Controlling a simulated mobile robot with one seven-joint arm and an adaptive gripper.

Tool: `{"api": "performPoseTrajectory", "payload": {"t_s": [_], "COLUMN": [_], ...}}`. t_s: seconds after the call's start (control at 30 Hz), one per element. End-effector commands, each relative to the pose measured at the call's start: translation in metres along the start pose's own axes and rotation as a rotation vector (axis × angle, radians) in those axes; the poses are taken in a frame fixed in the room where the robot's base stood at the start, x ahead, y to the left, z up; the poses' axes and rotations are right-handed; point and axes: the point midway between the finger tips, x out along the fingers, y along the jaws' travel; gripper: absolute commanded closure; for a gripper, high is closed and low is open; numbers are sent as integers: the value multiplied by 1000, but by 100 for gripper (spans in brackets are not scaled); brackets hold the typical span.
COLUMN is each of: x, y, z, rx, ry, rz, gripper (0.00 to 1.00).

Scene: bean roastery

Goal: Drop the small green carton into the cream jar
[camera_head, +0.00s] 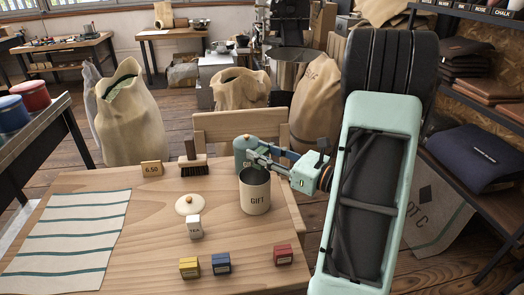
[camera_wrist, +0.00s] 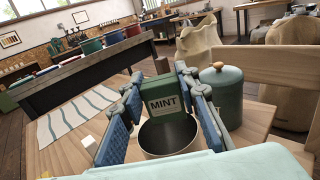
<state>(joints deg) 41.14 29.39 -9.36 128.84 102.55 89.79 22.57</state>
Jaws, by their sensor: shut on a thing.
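The small green carton (camera_wrist: 165,97), labelled MINT, is between the fingers of my gripper (camera_wrist: 163,100) in the wrist view. The gripper is shut on it. The carton appears over the open mouth of the cream jar (camera_wrist: 168,148); I cannot tell whether its lower end is inside. In the head view the cream jar (camera_head: 255,198), labelled GIFT, stands upright and uncovered on the wooden table. My gripper (camera_head: 257,160) reaches in from the right above its rim. The carton cannot be made out clearly there.
A green lidded canister (camera_head: 240,150) stands just behind the jar. A cream lid (camera_head: 187,205) and a white carton (camera_head: 195,227) lie left of it. Yellow (camera_head: 189,267), blue (camera_head: 221,263) and red (camera_head: 283,254) cartons are in front. A brush (camera_head: 194,165) stands behind left.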

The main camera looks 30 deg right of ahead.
Motion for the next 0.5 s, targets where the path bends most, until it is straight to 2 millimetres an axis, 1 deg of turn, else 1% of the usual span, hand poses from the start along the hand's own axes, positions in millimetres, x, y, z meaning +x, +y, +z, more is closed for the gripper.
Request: {"api": "performPoseTrajectory", "payload": {"t_s": [0.17,0.2,0.37,0.5], "x": [0,0,0,0], "y": [0,0,0,0], "z": [1,1,1,1], "rx": [0,0,0,0], "ry": [-1,0,0,0], "rz": [0,0,0,0], "gripper": [91,68,51,51]}}
